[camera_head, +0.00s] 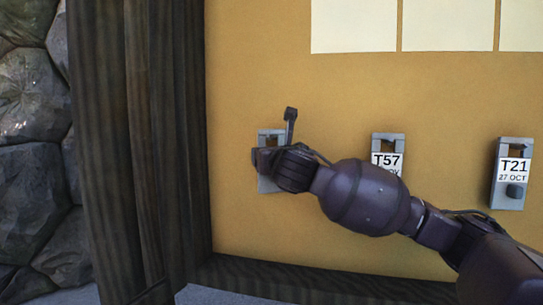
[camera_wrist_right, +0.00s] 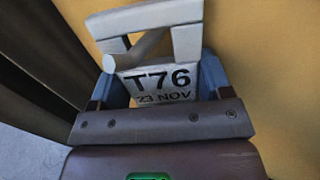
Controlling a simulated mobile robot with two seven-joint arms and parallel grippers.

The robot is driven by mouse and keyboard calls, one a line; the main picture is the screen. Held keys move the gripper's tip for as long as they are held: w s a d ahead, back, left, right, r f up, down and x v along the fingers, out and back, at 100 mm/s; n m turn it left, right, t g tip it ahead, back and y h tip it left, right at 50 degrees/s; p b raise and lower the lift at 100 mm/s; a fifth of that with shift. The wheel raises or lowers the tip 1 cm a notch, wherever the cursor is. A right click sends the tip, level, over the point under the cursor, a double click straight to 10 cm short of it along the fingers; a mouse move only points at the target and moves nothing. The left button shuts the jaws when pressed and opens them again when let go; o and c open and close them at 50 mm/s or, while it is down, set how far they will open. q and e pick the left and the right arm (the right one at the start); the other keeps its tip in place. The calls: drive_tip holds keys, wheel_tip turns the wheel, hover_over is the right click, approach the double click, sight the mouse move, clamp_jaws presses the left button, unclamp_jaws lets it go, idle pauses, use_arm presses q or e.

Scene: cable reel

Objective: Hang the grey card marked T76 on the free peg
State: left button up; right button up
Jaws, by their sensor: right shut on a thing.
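The grey card marked T76, 23 NOV (camera_wrist_right: 160,82) is between the fingers of my right gripper (camera_wrist_right: 158,88), which is shut on it. The card is upright and has a square window in its upper part. A pale grey peg (camera_wrist_right: 140,48) shows slantwise in that window and seems to pass through it; whether the card's weight rests on it I cannot tell. In the head view the card (camera_head: 266,184) is at the left of the yellow board, mostly hidden behind my right gripper (camera_head: 270,160). My left gripper is out of view.
Grey cards marked T57 (camera_head: 388,139) and T21 (camera_head: 513,165) hang to the right on the yellow board (camera_head: 300,80). Blank pale sheets (camera_head: 353,25) are above. A dark wooden post (camera_head: 140,140) and a stone wall (camera_head: 30,150) stand at the left.

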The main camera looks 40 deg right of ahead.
drive_tip(key=o, duration=0.8)
drive_tip(key=shift+c, duration=0.2)
drive_tip(key=shift+o, duration=1.3)
drive_tip(key=shift+w+a, duration=0.1)
drive_tip(key=shift+a, duration=0.05)
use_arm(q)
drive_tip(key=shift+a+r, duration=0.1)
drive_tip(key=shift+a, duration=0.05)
use_arm(e)
drive_tip(key=shift+s, duration=0.35)
use_arm(q)
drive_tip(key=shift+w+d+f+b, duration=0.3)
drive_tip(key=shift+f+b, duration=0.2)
drive_tip(key=shift+b, duration=0.45)
use_arm(e)
drive_tip(key=v, duration=1)
drive_tip(key=shift+a, duration=0.35)
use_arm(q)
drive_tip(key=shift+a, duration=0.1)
use_arm(e)
drive_tip(key=shift+s+f, duration=0.1)
drive_tip(key=shift+s, duration=0.05)
